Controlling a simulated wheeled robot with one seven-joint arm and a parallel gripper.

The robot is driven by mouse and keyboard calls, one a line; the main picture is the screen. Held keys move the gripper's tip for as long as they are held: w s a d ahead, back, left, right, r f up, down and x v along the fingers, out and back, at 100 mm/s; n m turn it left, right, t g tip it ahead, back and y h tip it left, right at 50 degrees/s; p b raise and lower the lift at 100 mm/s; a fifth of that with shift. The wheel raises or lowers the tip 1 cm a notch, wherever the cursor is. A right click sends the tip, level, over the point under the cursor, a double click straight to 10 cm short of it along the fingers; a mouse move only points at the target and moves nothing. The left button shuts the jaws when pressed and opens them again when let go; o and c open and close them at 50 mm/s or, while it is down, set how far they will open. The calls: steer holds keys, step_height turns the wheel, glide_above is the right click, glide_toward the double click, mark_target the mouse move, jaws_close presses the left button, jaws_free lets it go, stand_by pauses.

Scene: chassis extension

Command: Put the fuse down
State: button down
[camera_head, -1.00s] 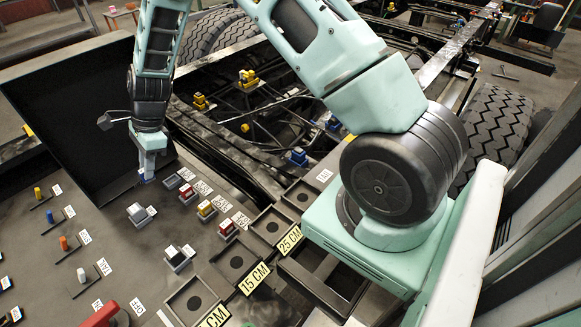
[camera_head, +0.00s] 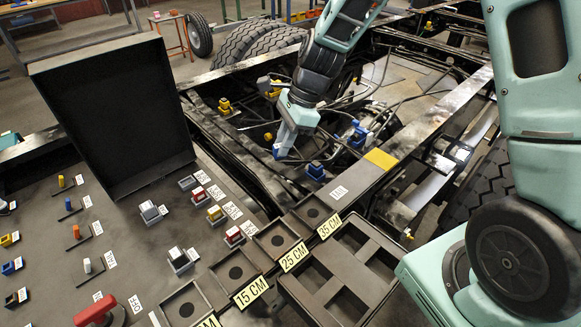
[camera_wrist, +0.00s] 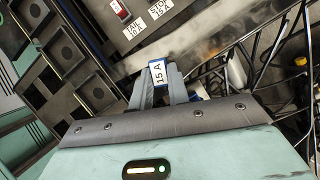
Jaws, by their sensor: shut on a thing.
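My gripper (camera_head: 281,150) is shut on a small blue fuse (camera_wrist: 157,71) with a white "15 A" label, seen clearly between the fingertips in the wrist view. In the head view the fuse is a small blue bit at the fingertips and hard to make out. The gripper points down over the open chassis frame, to the right of the control panel. A grey fuse holder (camera_head: 188,182) on the panel shows no coloured fuse.
A black raised lid (camera_head: 115,115) stands behind the panel. Square wells with "15 CM" (camera_head: 251,291), "25 CM" (camera_head: 294,257) and "35 CM" (camera_head: 329,225) signs line the panel's right edge. An empty divided tray (camera_head: 330,317) is beside them. Blue (camera_head: 316,171) and yellow parts (camera_head: 225,105) sit among chassis pipes.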

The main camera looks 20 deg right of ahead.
steer(key=shift+a+f+p, duration=0.1)
steer(key=shift+f+p, duration=0.3)
steer(key=shift+f, duration=2.9)
steer(key=shift+f, duration=0.15)
steer(key=c, duration=1.3)
jaws_free()
steer(key=shift+c, duration=0.2)
